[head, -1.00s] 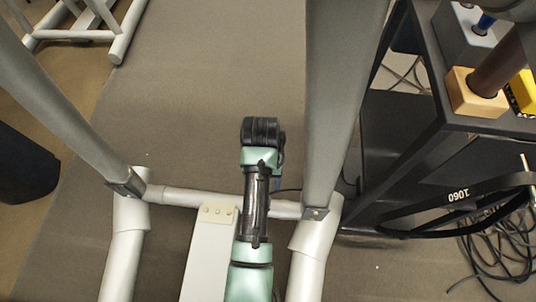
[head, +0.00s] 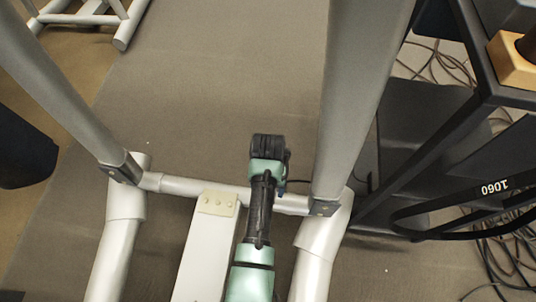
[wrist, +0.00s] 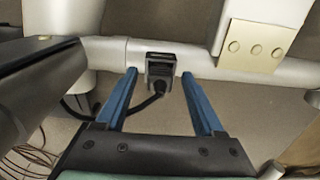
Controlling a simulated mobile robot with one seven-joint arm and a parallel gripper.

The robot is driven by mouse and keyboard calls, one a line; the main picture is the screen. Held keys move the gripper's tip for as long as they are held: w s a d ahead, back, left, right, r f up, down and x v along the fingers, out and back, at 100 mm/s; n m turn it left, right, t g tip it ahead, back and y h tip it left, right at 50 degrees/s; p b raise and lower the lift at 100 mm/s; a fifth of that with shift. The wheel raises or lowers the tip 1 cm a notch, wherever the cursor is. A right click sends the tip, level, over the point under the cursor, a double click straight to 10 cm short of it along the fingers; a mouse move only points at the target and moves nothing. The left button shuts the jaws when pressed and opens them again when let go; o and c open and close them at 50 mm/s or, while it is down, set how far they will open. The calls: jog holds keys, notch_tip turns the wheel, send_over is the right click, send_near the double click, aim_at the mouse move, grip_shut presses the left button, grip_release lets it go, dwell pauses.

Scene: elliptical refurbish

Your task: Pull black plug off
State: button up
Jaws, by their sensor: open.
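In the wrist view, the black plug (wrist: 160,87) sits in a dark socket (wrist: 160,63) on the white cross tube (wrist: 108,50). A black cable leaves the plug and curves down to the left. My gripper (wrist: 160,73) is open, with one blue finger on each side of the plug and socket in the picture. Gaps show between the fingers and the plug; nothing is held. I cannot tell how far the fingertips are from the tube in depth. In the head view, my arm hides the plug and most of the gripper.
In the head view, thick grey posts (head: 362,90) and (head: 60,90) rise on both sides of my arm. Grey floor (head: 220,90) is clear ahead.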

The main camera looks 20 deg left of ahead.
grip_shut()
dwell(0.6)
dwell(1.2)
